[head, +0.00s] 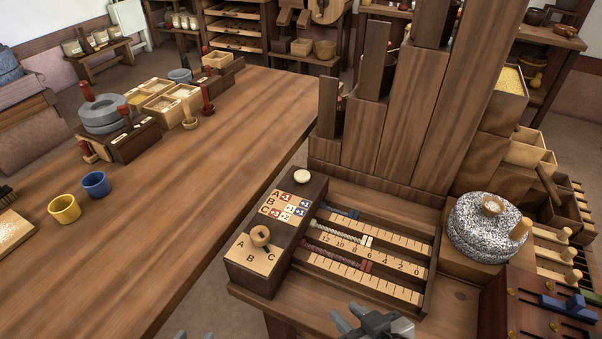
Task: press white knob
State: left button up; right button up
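The white knob (302,176) is a pale round button on the top far end of a dark wooden box (316,190). The box also bears a panel (285,207) of red, white and blue tiles and a round wooden dial (260,235) over the letters A, B and C. My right gripper (350,316) is at the bottom edge, below the slider board and well apart from the knob; its two fingertips look apart and nothing shows between them. My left gripper (194,336) shows only as two separated grey tips at the bottom edge, with nothing seen between them. Its rest is out of frame.
Right of the box lies a numbered slider board (390,262) with beaded cords. Tall wooden panels (410,125) rise behind it. A speckled quern (485,229) stands to the right. A long table (190,190) at left holds yellow (64,209) and blue (96,184) cups. Space above the knob is clear.

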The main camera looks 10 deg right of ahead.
grip_shut()
dwell(1.4)
